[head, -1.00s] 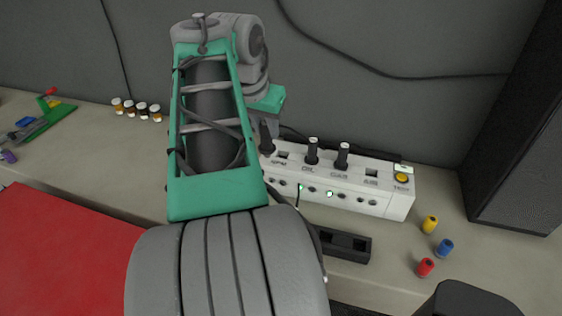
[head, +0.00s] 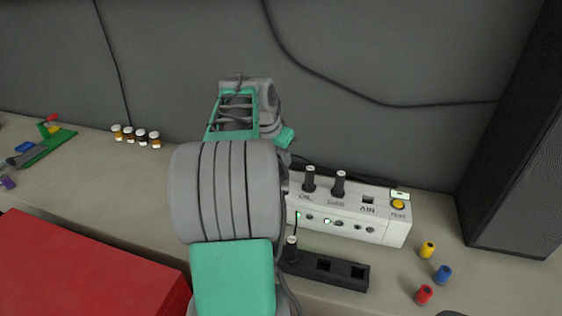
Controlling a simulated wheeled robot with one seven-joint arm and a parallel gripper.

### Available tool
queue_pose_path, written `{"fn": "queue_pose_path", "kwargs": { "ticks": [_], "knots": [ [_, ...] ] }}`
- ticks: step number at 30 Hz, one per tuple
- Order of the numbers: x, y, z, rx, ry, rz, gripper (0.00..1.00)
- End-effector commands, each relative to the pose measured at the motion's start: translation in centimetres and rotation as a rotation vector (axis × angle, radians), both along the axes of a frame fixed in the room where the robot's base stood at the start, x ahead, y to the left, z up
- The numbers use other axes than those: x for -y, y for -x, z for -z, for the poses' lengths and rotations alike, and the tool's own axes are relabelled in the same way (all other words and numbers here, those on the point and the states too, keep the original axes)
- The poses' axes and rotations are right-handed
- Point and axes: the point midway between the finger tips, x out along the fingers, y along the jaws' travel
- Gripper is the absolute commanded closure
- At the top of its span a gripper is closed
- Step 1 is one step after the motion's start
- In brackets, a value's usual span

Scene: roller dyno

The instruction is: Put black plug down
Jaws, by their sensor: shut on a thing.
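My gripper (head: 285,163) is mostly hidden behind my own arm, at the left end of the white socket box (head: 350,225). It is shut on the black plug, which the arm hides almost wholly, so I cannot tell whether it touches anything. Two other black plugs, one (head: 310,179) left of the other (head: 338,184), stand upright in the box top. A dark plug with a pale top (head: 291,246) stands at the left end of the black rack (head: 340,272). Two square slots of the rack show empty.
Yellow (head: 427,249), blue (head: 442,274) and red (head: 424,294) cylinders stand right of the box. A black speaker-like cabinet (head: 515,150) stands at the right. A red surface (head: 90,270) fills the lower left. Small brown-and-white bottles (head: 135,134) stand near the wall.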

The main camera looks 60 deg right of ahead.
Motion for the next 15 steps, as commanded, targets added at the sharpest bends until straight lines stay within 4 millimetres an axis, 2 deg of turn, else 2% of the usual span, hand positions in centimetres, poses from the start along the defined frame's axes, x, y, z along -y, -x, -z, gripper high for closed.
{"fn": "queue_pose_path", "kwargs": {
  "ticks": [4, 10, 11, 15],
  "knots": [
    [-0.2, 0.2, 2.1, -0.001, -0.002, 0.002, 1.00],
    [-0.2, 0.1, 2.4, 0.000, -0.001, 0.001, 1.00],
    [-0.2, 0.1, 2.4, 0.000, -0.002, 0.001, 0.74],
    [-0.2, 0.1, 2.4, -0.001, -0.002, 0.000, 0.63]
  ]
}}
